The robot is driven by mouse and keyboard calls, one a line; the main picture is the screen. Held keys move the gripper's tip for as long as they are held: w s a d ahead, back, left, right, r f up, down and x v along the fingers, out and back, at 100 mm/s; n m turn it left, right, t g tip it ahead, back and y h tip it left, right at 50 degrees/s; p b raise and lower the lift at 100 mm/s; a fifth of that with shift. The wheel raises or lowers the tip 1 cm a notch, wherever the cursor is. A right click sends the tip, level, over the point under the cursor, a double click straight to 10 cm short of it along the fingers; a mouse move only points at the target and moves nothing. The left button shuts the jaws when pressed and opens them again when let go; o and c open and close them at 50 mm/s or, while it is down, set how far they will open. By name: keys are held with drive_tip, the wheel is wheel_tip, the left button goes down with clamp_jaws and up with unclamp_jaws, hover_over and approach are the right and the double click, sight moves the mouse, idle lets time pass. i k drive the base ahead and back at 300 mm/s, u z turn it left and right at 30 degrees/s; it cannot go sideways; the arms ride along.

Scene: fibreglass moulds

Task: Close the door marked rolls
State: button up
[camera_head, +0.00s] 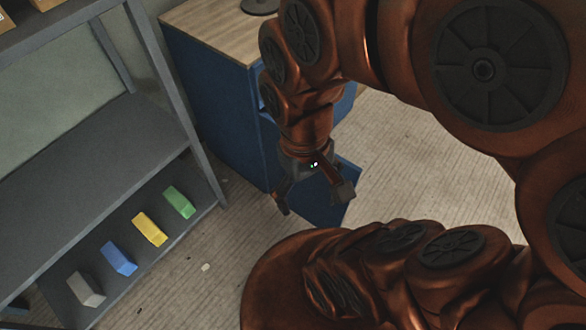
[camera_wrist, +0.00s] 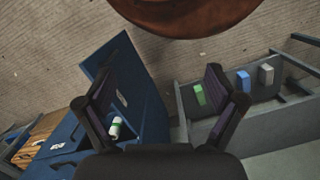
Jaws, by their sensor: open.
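A blue cabinet (camera_head: 210,95) with a wood top stands behind my gripper in the head view. Its blue door (camera_head: 318,210) stands open low down, partly hidden by my gripper. In the wrist view the door (camera_wrist: 122,58) sticks out from the cabinet (camera_wrist: 65,150) beside the left finger. I cannot read any marking on it. A white and green roll-like item (camera_wrist: 115,128) shows near the cabinet opening. My gripper (camera_head: 313,198) is open and empty, fingers pointing down; its fingers also show in the wrist view (camera_wrist: 158,78). I cannot tell whether a finger touches the door.
A grey shelf rack (camera_head: 95,150) stands at the left, with green (camera_head: 179,202), yellow (camera_head: 149,229), blue (camera_head: 118,258) and grey (camera_head: 86,289) blocks on its low shelf. Bare floor (camera_head: 415,160) lies right of the cabinet. A dark round object (camera_head: 260,5) sits on the cabinet top.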

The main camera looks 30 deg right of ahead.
sight(310, 198)
drive_tip(key=z, duration=0.4)
drive_tip(key=k, duration=1.1)
drive_tip(key=u, duration=1.5)
drive_tip(key=i, duration=0.5)
drive_tip(key=z, duration=0.05)
